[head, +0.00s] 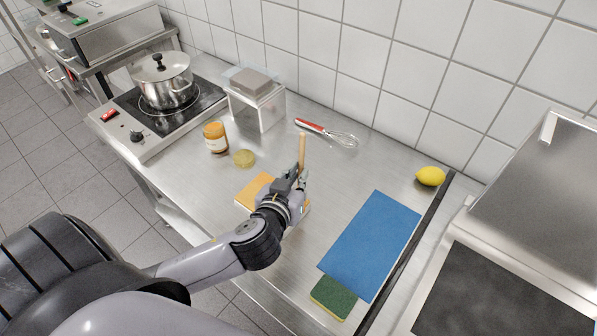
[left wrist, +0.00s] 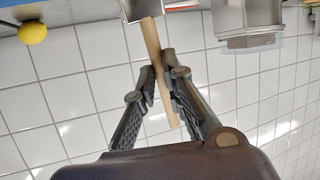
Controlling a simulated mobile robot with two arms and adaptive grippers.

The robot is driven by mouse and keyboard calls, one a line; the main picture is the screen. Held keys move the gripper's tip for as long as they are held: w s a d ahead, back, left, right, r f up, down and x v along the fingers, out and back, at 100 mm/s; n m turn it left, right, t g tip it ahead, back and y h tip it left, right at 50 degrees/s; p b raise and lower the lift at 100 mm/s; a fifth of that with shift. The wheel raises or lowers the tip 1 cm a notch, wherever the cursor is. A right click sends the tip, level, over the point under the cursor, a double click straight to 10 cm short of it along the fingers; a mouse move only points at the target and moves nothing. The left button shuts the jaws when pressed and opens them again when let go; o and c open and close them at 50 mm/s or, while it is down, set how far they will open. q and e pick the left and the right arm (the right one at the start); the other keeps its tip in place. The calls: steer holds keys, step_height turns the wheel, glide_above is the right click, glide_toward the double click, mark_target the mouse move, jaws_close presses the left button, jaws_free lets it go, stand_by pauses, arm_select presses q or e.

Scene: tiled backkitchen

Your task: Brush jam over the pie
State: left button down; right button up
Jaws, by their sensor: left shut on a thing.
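My left gripper (head: 301,178) is shut on a wooden-handled brush (head: 302,150), whose handle stands upright above the fingers. In the left wrist view the pale handle (left wrist: 152,42) runs between the two fingers (left wrist: 160,85); a grey part is at its far end. The bristles cannot be made out. Below the gripper lies a flat orange-yellow slab (head: 254,189), seemingly the pie, partly hidden by my gripper; whether the brush touches it cannot be told. A jar of orange jam (head: 215,137) stands behind to the left.
A pot (head: 163,80) sits on a hob (head: 137,118) at left. A metal box stand (head: 257,107), a whisk (head: 342,138) and a lemon (head: 430,176) are along the wall. A blue mat (head: 371,243) and sponge (head: 333,297) lie at right.

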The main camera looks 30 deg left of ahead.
arm_select(q)
steer(key=shift+s+a, duration=0.2)
steer(key=shift+a, duration=0.05)
steer(key=shift+w+a+p, duration=1.05)
steer(key=shift+a+p, duration=0.95)
steer(key=shift+a, duration=5.75)
steer(key=s+d+p, duration=0.4)
steer(key=d+p, duration=0.2)
steer(key=d, duration=0.6)
